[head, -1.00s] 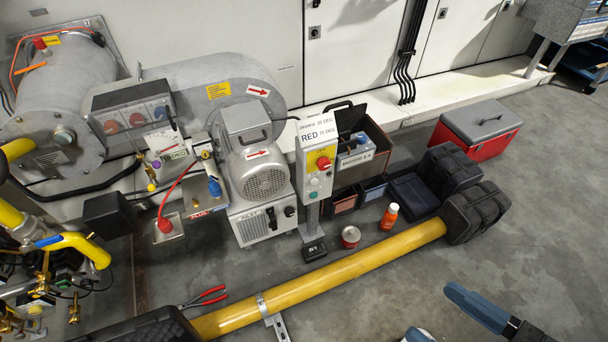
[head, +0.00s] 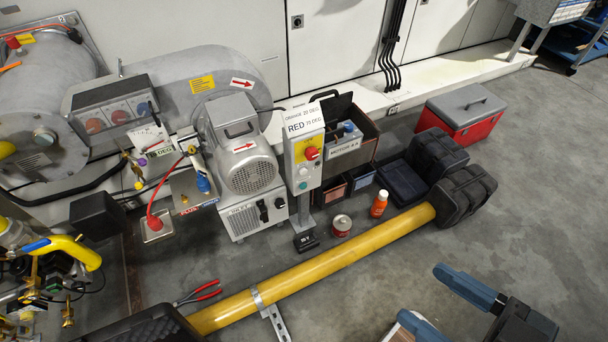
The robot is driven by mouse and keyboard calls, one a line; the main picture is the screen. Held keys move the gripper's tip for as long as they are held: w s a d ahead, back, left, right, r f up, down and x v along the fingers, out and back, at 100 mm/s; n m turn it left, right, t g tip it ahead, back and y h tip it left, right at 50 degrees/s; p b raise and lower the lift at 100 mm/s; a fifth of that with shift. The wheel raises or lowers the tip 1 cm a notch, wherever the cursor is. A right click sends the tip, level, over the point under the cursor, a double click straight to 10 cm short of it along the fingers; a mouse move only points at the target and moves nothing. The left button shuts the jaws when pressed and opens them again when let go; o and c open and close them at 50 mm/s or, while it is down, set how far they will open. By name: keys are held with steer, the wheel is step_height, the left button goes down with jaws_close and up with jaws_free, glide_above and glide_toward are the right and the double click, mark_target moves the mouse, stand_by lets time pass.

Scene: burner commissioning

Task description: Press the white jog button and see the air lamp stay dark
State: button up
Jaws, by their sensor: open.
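A grey control post (head: 304,160) stands beside the blower motor, with a red rotary switch on a yellow plate (head: 311,153). Below the switch are a pale, whitish button (head: 304,171) and a small teal button or lamp (head: 303,185). A grey box (head: 112,116) on the burner carries two reddish round lamps (head: 96,126) and a blue knob; I cannot read which one is the air lamp, and none looks brightly lit. My gripper (head: 436,296) is at the lower right, open and empty, with blue-grey fingers, well apart from the post.
A yellow pipe (head: 330,265) lies across the floor between my gripper and the post, ending at black cases (head: 465,195). A red can (head: 342,225) and an orange bottle (head: 379,204) stand behind it. Red pliers (head: 200,292) lie left. The floor at right is clear.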

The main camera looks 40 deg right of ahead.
jaws_close()
stand_by(0.7)
stand_by(1.0)
